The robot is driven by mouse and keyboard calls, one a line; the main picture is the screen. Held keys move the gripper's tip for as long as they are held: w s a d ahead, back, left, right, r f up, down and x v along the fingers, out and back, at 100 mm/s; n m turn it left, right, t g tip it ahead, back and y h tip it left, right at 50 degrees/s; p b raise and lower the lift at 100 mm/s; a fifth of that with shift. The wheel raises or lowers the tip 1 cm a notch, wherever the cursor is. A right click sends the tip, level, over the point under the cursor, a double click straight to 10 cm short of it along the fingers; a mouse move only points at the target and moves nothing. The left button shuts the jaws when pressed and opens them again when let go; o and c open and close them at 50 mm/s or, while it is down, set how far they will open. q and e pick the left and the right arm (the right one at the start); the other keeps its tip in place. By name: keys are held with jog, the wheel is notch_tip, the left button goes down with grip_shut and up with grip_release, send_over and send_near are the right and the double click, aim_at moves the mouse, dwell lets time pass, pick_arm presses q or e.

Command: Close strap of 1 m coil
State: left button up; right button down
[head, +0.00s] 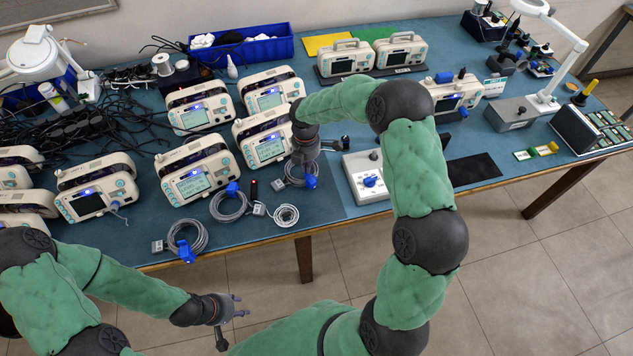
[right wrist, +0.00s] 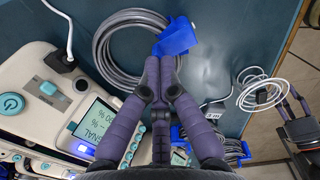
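Two more grey coils (head: 230,205) (head: 187,240) with blue straps lie to the left. I cannot read which coil is 1 m. My left gripper (head: 236,318) is open and empty before the table.
A white coil (head: 286,215) lies close by at the front edge. Several monitors (head: 264,147) stand just behind the coils. A white box with a blue knob (head: 368,180) stands to the right. Black cables (head: 85,125) clutter the left side; a dark mat (head: 472,170) lies bare.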

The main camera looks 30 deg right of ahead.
jog(key=shift+r+p, duration=2.5)
jog(key=shift+r, duration=0.6)
jog(key=shift+f, duration=0.1)
